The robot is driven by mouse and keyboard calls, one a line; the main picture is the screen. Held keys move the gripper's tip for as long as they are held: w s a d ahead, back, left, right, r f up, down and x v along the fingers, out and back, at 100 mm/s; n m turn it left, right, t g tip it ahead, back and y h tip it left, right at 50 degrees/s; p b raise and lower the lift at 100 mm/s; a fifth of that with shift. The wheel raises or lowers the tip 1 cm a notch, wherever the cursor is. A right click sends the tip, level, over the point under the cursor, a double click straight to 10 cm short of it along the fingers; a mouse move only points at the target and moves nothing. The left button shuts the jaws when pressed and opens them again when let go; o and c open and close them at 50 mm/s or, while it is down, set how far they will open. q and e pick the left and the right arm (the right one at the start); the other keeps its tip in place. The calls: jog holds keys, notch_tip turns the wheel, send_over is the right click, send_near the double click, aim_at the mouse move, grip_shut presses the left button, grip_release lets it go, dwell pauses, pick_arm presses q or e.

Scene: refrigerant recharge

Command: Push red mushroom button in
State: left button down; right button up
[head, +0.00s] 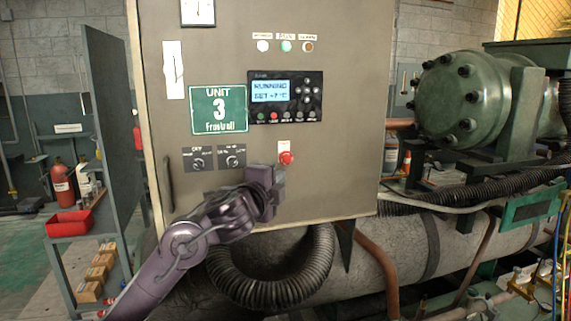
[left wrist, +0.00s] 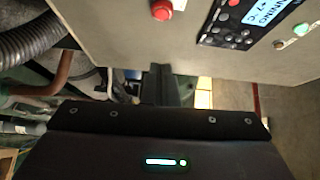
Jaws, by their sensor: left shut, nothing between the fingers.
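The red mushroom button (head: 287,158) sits on the lower right of the beige control cabinet's front, under a small white label. My left gripper (head: 281,174) is shut and empty, just below the button in the head view. The fingers hide none of the button's red cap there. In the left wrist view the red button (left wrist: 161,10) shows at the top edge, and my shut fingers (left wrist: 159,82) are apart from it in the picture. I cannot tell how far the button stands out. My right gripper is not in view.
The cabinet (head: 330,190) also carries a display panel (head: 286,97), a green unit sign (head: 219,110) and two dark switches (head: 215,158). A ribbed black hose (head: 275,290) and pipes run below. A grey shelf with a red bin (head: 70,224) stands at left.

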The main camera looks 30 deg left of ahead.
pick_arm(q)
jog(key=p, duration=0.2)
send_near(286, 156)
jog(key=w+d, duration=0.3)
jog(key=w, duration=0.1)
jog(key=shift+w+a+f+p, duration=0.2)
jog(key=shift+w+a+p, duration=0.15)
jog(key=shift+w+a, duration=0.2)
jog(key=shift+w+a+f+p, duration=0.2)
jog(key=shift+w+a+p, duration=0.15)
jog(key=shift+w+a, duration=0.25)
jog(key=shift+w+a+f, duration=0.15)
jog(key=shift+w+a, duration=0.15)
jog(key=shift+a, duration=0.15)
jog(key=shift+w+a+r, duration=0.15)
jog(key=shift+a+r, duration=0.05)
jog(key=shift+a, duration=0.15)
jog(key=shift+a+r, duration=0.1)
jog(key=shift+a, duration=0.3)
jog(key=shift+d+r, duration=0.1)
